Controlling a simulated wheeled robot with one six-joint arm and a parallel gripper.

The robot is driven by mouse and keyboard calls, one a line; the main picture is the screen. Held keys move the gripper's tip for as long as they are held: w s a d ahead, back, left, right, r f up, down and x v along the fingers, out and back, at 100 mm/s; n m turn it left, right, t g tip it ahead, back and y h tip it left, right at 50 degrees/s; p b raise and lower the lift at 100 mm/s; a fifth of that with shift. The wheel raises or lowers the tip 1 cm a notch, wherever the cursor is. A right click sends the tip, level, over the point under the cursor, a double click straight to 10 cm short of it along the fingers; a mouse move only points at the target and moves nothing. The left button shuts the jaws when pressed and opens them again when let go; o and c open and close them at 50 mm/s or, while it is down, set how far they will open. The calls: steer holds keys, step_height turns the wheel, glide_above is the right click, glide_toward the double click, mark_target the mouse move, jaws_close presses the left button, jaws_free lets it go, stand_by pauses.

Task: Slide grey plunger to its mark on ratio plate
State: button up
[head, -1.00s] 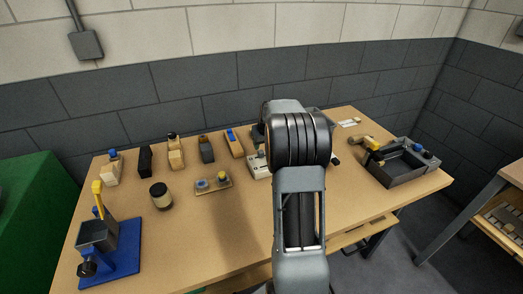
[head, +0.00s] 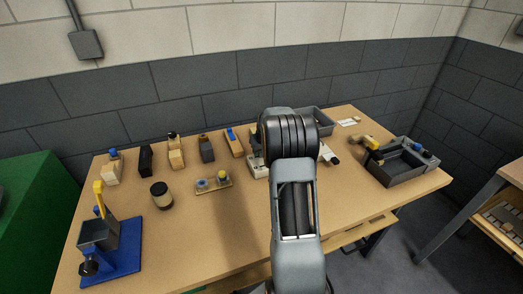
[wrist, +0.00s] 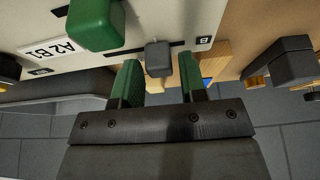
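The wrist view shows the pale ratio plate (wrist: 140,42), with a label reading "A2 B1" and a small "B" tag. The grey plunger (wrist: 158,57) is a small rounded block at a dark slot in the plate. A larger green block (wrist: 95,24) sits on the plate to its left. My gripper (wrist: 158,78) has two green fingers spread apart, with nothing between the tips. The grey plunger lies just beyond the gap, roughly centred on it; I cannot tell the distance in depth. In the head view, my arm hides the gripper and most of the plate (head: 257,168).
Several small blocks stand along the back left, including a blue-topped one (head: 233,142). A small board with knobs (head: 213,187), a dark jar (head: 161,195) and a blue-based stand (head: 120,262) are left. A grey tray (head: 395,180) is right. The front middle is clear.

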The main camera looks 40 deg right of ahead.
jaws_close()
steer(key=shift+d+f+b, duration=0.1)
steer(key=shift+d+b, duration=0.05)
steer(key=shift+b, duration=0.35)
steer(key=shift+o, duration=1.3)
jaws_free()
steer(key=v, duration=1.4)
steer(key=shift+b, duration=0.35)
